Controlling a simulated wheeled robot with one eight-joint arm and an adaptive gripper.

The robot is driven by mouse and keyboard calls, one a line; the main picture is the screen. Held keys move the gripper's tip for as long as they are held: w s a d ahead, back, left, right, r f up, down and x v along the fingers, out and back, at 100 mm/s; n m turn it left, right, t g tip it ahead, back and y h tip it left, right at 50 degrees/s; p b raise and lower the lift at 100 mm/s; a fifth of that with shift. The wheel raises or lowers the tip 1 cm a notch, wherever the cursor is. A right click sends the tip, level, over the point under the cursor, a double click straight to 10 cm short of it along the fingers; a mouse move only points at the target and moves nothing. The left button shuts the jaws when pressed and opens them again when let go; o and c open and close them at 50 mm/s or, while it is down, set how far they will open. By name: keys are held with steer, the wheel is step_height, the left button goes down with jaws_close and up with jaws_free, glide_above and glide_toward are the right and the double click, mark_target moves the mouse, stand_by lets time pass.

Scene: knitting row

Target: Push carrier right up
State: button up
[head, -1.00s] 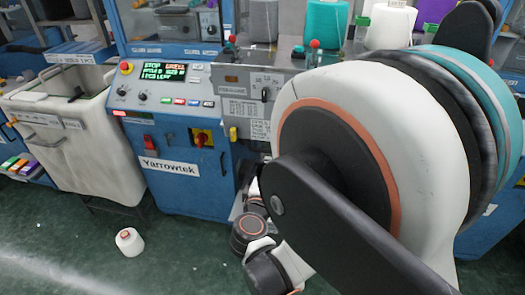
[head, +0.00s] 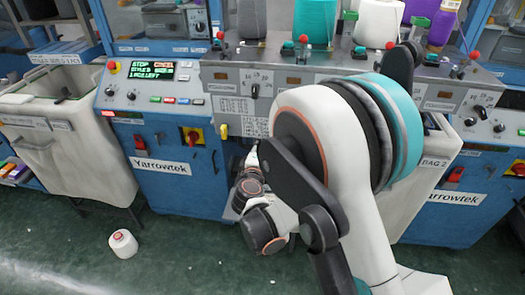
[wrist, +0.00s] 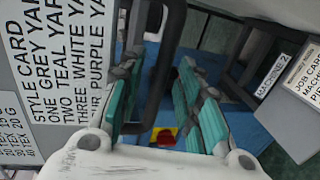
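The knitting machine (head: 165,140) marked Yarrowtek stands in front of me in the head view, with a grey top panel (head: 210,77). I cannot tell for certain which part is the carrier. My gripper's tips are hidden in the head view, where my wrist hangs low before the machine front. In the wrist view my gripper (wrist: 165,110) has its two teal-padded fingers well apart. A dark bar (wrist: 165,75) shows between and beyond them, and I see no grip on it. A style card (wrist: 55,65) is on the left of the wrist view.
A white bin (head: 85,165) stands at left. A white yarn cone (head: 123,243) lies on the green floor. Yarn cones, including a teal one (head: 315,22), stand above the panel. A white bag marked BAG 2 (head: 435,150) is behind my arm. The floor at lower left is mostly clear.

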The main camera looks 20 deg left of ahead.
steer(key=shift+w, duration=0.45)
jaws_close()
steer(key=shift+a+r, duration=0.1)
steer(key=shift+r, duration=0.35)
step_height(320, 180, up, 39)
steer(key=p, duration=2)
steer(key=shift+w+a+r, duration=0.1)
steer(key=shift+w+r, duration=0.05)
